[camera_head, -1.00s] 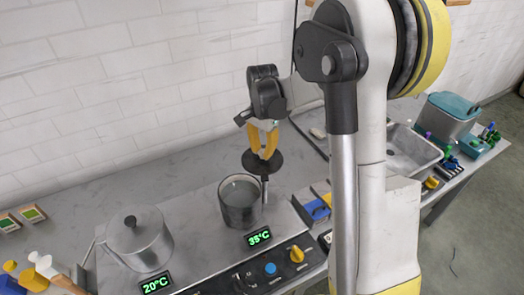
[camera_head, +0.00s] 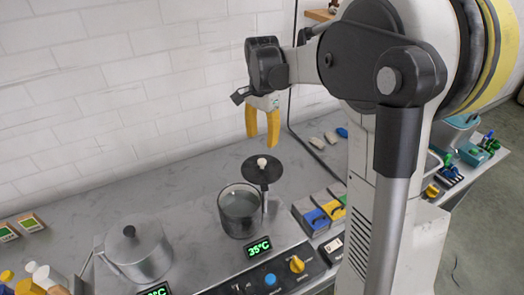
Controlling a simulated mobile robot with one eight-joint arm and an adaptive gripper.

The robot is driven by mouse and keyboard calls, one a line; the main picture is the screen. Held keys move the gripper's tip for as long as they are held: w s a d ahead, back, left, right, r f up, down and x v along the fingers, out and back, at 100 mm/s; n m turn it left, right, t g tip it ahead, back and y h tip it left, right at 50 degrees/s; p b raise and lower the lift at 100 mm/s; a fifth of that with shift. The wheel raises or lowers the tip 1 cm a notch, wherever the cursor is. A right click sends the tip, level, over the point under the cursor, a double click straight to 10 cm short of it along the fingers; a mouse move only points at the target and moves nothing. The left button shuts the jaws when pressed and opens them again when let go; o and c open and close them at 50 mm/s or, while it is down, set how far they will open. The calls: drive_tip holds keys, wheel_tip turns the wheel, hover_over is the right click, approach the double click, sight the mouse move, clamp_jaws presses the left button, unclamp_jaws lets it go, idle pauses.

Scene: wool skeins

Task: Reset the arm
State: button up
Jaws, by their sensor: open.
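My gripper (camera_head: 263,133) has two yellow fingers that hang apart and empty. It is raised in front of the white tiled wall, above a round black disc (camera_head: 261,177) with a pale knob. The disc sits at the upper right of a glass pot (camera_head: 239,210), by its rim, and a thin post shows below it. There is clear space between my fingertips and the knob. My arm bends down from the upper right.
A lidded metal pot (camera_head: 140,252) stands on the left of the counter. A control panel (camera_head: 283,275) with a 35°C display (camera_head: 258,247) lies in front. Blue, green and yellow items (camera_head: 322,212) sit right of the glass pot. The grey counter (camera_head: 178,190) is bare along the wall.

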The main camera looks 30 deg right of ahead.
drive_tip(key=shift+r, duration=1.2)
drive_tip(key=shift+a, duration=0.1)
drive_tip(key=s+a+f+n+t+b, duration=0.2)
drive_tip(key=s+a+n, duration=0.3)
drive_tip(key=s, duration=0.5)
drive_tip(key=s+a+f+n+t+b, duration=0.1)
drive_tip(key=s+a+n+t+b, duration=0.1)
drive_tip(key=s+a+n+t, duration=0.3)
drive_tip(key=s+a+n, duration=0.1)
drive_tip(key=s+n, duration=0.2)
drive_tip(key=s, duration=0.2)
drive_tip(key=shift+s+a+f, duration=0.2)
drive_tip(key=shift+s+f, duration=0.05)
drive_tip(key=shift+f, duration=0.1)
idle(2.6)
